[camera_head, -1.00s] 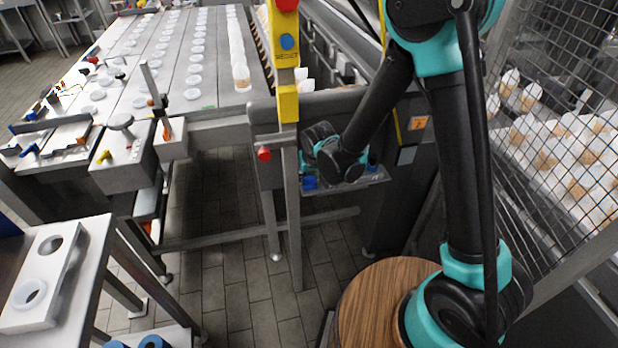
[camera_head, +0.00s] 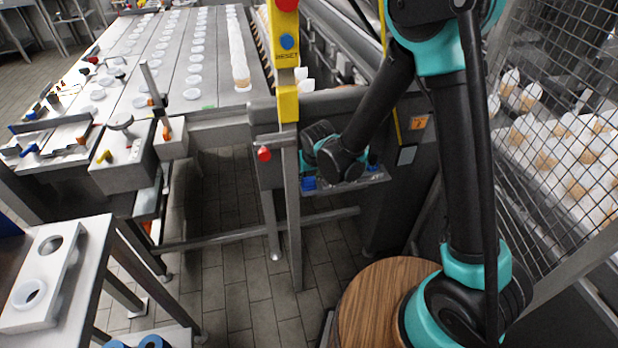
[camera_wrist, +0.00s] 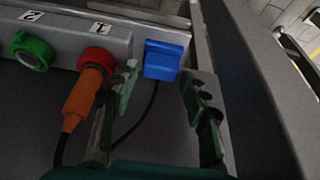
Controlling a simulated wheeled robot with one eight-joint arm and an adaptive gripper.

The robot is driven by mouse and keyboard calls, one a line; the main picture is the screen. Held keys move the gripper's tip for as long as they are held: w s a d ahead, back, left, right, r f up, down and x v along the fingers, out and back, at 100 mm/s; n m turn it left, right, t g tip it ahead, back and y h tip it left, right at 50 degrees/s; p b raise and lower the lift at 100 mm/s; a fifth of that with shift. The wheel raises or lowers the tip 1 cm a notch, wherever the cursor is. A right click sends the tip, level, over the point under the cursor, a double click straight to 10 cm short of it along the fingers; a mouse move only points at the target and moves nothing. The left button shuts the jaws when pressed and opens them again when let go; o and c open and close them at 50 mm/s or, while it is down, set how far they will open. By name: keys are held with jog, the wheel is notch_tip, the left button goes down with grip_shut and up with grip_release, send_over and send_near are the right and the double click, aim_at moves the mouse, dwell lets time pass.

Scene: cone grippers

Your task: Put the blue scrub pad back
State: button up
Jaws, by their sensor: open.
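In the wrist view my gripper (camera_wrist: 162,85) is open, with one finger on each side of the picture's middle and nothing between the pads. A blue block (camera_wrist: 162,60) lies just beyond the fingertips, at the top middle against a grey metal edge. I cannot tell for sure whether it is the blue scrub pad or a fitting; a dark cable runs down from near it. In the head view small blue patches (camera_head: 309,183) show on the low shelf (camera_head: 345,185) beside my wrist. My gripper's fingers are hidden there behind the wrist.
An orange plug (camera_wrist: 82,100) sits in a red ring (camera_wrist: 97,60) just left of my fingers, with a green ring (camera_wrist: 32,50) farther left. A grey post (camera_wrist: 265,90) stands close on the right. In the head view a yellow post (camera_head: 286,60) and mesh fence (camera_head: 550,60) flank my arm.

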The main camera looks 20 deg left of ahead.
jog(key=v, duration=1.1)
